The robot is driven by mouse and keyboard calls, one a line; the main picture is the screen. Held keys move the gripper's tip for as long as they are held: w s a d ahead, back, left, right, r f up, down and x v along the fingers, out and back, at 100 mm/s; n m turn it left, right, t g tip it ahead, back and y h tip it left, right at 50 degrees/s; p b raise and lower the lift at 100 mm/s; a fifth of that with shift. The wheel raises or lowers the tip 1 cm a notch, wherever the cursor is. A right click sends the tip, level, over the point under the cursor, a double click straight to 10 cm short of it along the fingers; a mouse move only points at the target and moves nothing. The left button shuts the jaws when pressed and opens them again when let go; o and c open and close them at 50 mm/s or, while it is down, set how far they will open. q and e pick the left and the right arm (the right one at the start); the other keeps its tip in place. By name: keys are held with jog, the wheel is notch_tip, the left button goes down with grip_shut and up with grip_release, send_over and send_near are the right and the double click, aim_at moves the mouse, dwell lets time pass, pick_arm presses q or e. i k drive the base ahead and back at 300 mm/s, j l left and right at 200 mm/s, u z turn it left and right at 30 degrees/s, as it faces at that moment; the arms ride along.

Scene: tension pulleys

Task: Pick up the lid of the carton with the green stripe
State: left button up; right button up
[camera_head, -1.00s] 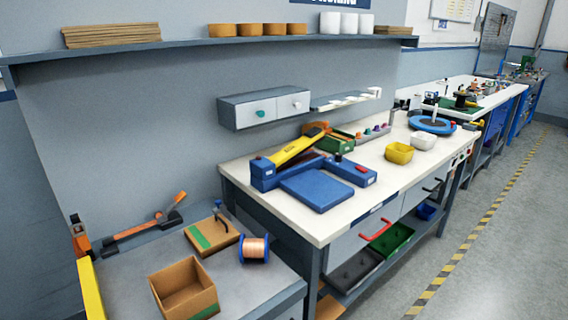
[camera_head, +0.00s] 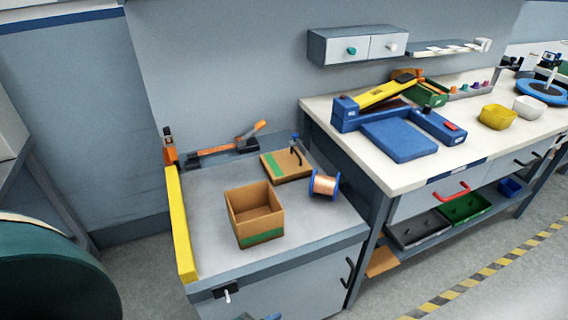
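The open brown carton (camera_head: 255,222) stands on the grey bench at lower centre, with a green stripe low on its front side. Its lid (camera_head: 276,166) lies flat on the bench behind the carton, apart from it. The lid is brown cardboard with a green stripe across it and a dark upright handle near its right side. Neither of my grippers shows in the head view.
A copper wire spool (camera_head: 323,185) with blue flanges stands right of the lid. A yellow bar (camera_head: 181,225) runs along the bench's left edge. An orange-handled tool (camera_head: 225,146) lies at the back. A large dark green round object (camera_head: 50,275) is at lower left.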

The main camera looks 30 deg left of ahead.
aim_at(284, 166)
jog(key=i+l+z, duration=0.1)
jog(key=i, duration=1.1)
